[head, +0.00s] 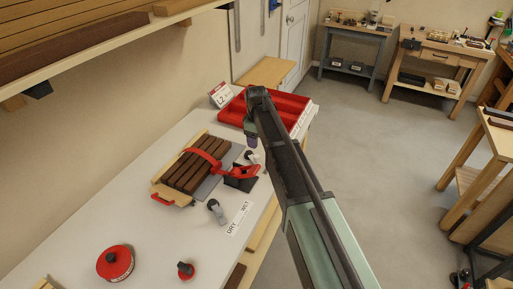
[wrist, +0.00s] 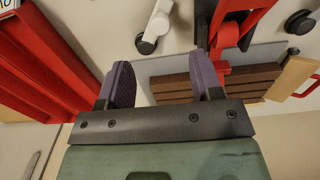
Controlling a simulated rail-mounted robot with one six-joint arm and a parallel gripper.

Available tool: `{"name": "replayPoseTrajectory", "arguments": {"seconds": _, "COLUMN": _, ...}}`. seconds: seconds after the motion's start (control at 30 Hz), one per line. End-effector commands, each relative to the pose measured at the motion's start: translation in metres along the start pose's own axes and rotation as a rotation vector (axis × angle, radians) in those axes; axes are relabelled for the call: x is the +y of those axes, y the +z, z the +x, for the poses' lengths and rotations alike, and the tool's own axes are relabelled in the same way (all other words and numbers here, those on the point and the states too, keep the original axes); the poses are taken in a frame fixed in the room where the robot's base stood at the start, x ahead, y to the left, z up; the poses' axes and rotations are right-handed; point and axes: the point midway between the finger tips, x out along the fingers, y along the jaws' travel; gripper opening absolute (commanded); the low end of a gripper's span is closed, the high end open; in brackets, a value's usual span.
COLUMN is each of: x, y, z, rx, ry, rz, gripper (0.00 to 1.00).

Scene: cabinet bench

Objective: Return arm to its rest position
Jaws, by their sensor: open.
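My arm reaches over the white bench (head: 85,225) in the head view. My gripper (wrist: 163,82) is open in the wrist view, with two purple finger pads apart and nothing between them. In the head view the gripper's tip (head: 252,141) hangs above the bench, between the red tray (head: 238,112) and the red clamp (head: 238,171). In the wrist view the red tray (wrist: 45,55) lies to the left of the fingers. The clamp (wrist: 228,35) and dark slats (wrist: 262,82) lie to the right.
The wooden frame (head: 163,189) with slats stands left of the gripper. A small white-and-black item (wrist: 155,25) lies close by. A grey-and-black item (head: 216,210), red tin (head: 115,263) and red knob-like item (head: 185,270) are nearer.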

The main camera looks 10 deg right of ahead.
Motion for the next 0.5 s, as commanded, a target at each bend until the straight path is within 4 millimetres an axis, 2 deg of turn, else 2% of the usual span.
{"name": "replayPoseTrajectory", "arguments": {"seconds": 0.17, "x": 0.000, "y": 0.000, "z": 0.000, "rx": 0.000, "ry": 0.000, "rz": 0.005, "gripper": 0.60}}
{"name": "replayPoseTrajectory", "arguments": {"seconds": 0.27, "x": -0.002, "y": 0.001, "z": 0.000, "rx": 0.000, "ry": 0.000, "rz": 0.107, "gripper": 0.60}}
{"name": "replayPoseTrajectory", "arguments": {"seconds": 0.3, "x": -0.012, "y": 0.009, "z": 0.000, "rx": 0.000, "ry": 0.000, "rz": 0.203, "gripper": 0.60}}
{"name": "replayPoseTrajectory", "arguments": {"seconds": 0.37, "x": -0.050, "y": 0.041, "z": 0.000, "rx": -0.001, "ry": 0.000, "rz": 0.393, "gripper": 0.60}}
{"name": "replayPoseTrajectory", "arguments": {"seconds": 0.4, "x": -0.077, "y": 0.066, "z": 0.000, "rx": -0.001, "ry": 0.000, "rz": 0.517, "gripper": 0.60}}
{"name": "replayPoseTrajectory", "arguments": {"seconds": 0.5, "x": -0.143, "y": 0.126, "z": 0.000, "rx": -0.001, "ry": 0.000, "rz": 0.778, "gripper": 0.60}}
